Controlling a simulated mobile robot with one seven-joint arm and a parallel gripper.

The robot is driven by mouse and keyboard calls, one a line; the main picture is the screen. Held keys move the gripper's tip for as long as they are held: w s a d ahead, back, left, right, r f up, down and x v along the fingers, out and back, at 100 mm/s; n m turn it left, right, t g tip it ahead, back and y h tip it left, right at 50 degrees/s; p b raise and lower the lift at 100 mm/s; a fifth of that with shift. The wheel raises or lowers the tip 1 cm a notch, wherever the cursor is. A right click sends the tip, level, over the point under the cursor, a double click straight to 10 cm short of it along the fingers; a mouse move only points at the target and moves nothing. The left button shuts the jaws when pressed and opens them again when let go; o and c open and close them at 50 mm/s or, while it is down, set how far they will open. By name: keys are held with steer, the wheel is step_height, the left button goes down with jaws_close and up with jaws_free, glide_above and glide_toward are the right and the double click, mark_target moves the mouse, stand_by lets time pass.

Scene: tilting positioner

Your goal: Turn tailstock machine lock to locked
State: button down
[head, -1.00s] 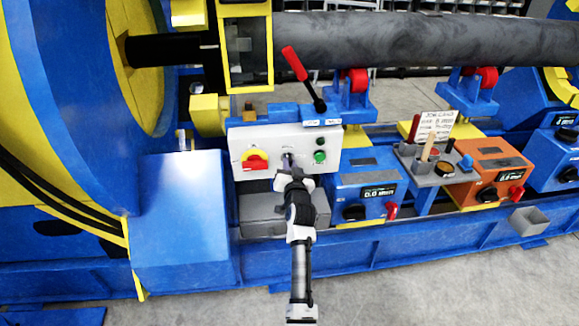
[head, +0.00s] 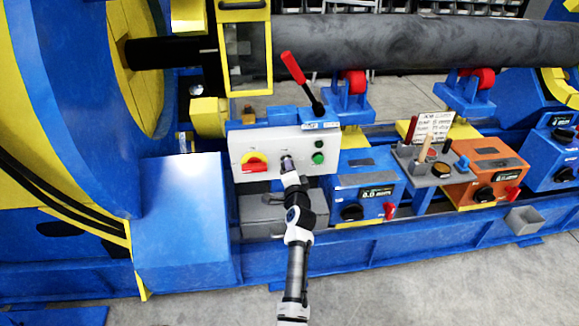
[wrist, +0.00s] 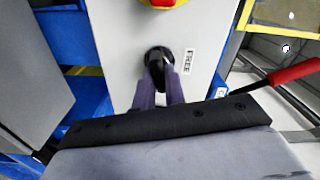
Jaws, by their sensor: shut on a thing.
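A black rotary knob (wrist: 157,56) sits on a white control panel (wrist: 120,40), beside a small label reading FREE. In the wrist view both fingertips of my gripper (wrist: 160,77) are closed on the knob's near part, one on each side. In the head view my gripper (head: 288,164) reaches the middle of the white panel (head: 240,141) and hides most of the knob. The direction the knob points is hard to tell because the fingers cover part of it.
A red-and-yellow switch (head: 256,162) is left of my gripper, and a green button (head: 318,158) is to the right. A red-handled lever (head: 293,67) rises behind the panel. A grey box (head: 262,214) is below. Blue (head: 364,196) and orange (head: 488,172) control boxes stand to the right.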

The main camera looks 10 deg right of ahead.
steer(key=shift+f+m+p, duration=0.1)
steer(key=shift+m+p, duration=0.45)
steer(key=shift+m, duration=0.95)
steer(key=c, duration=1.5)
jaws_free()
steer(key=shift+o, duration=0.2)
steer(key=shift+s, duration=0.15)
steer(key=s+b, duration=0.1)
steer(key=s, duration=1.2)
steer(key=shift+s, duration=0.3)
